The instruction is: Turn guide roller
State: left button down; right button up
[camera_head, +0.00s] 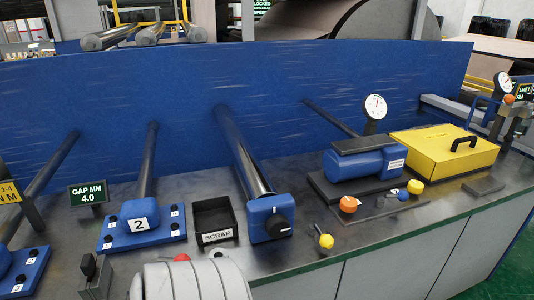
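Several dark rollers run from the blue back panel toward the front of the bench. The middle shiny roller (243,150) ends in a blue block (270,217) with a black knob bearing a white mark. Left of it, another roller (148,160) ends in a blue mount labelled 2 (140,217) on a bolted blue plate. A further roller (45,175) stands at the far left, its blue mount (15,268) cut by the edge. No label shows which one is the guide roller. Neither gripper's fingers show; a grey-white ribbed body, apparently mine, fills the bottom centre.
A black SCRAP tray (214,222) sits between two rollers. A dial gauge (375,107) stands behind a blue block (362,163), beside a yellow case (444,149). Orange (348,204) and yellow (326,241) knobs are near the front. A GAP MM 4.0 sign (88,193) stands left.

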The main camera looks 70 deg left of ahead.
aim_at(256, 182)
jog(key=u, duration=2)
